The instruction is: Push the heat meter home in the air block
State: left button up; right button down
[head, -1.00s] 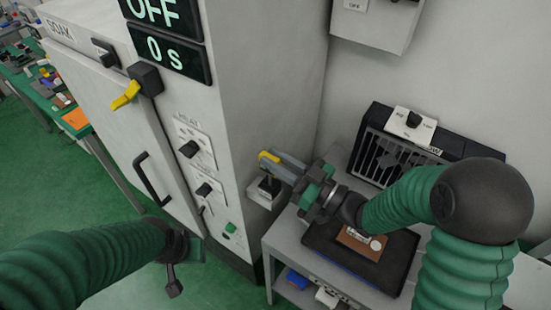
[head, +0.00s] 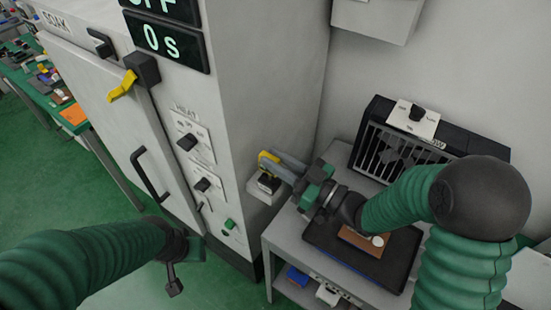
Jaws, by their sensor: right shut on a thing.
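My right gripper (head: 279,163) is shut on a small yellow-topped piece (head: 268,157), which I take to be the heat meter. Its jaws lie just above a pale block (head: 258,192) with a dark top on the side of the tall grey cabinet; this looks like the air block. A dark part (head: 268,181) shows between the yellow piece and the block. I cannot tell how deep the meter sits. My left gripper (head: 174,280) hangs low in front of the cabinet, away from the block, and its jaw opening is unclear.
The grey cabinet has a yellow lever (head: 123,86), a door handle (head: 148,174) and HEAT knobs (head: 187,142). Right of it stands a grey cart with a black mat (head: 325,243), a brown board (head: 362,240) and a grilled black unit (head: 440,143).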

jog(key=shift+f+b, duration=0.3)
jog(key=shift+f, duration=0.1)
jog(key=c, duration=1.2)
grip_release()
jog(key=shift+r, duration=0.1)
jog(key=b+v, duration=0.2)
jog(key=v, duration=1.5)
jog(key=shift+w, duration=0.15)
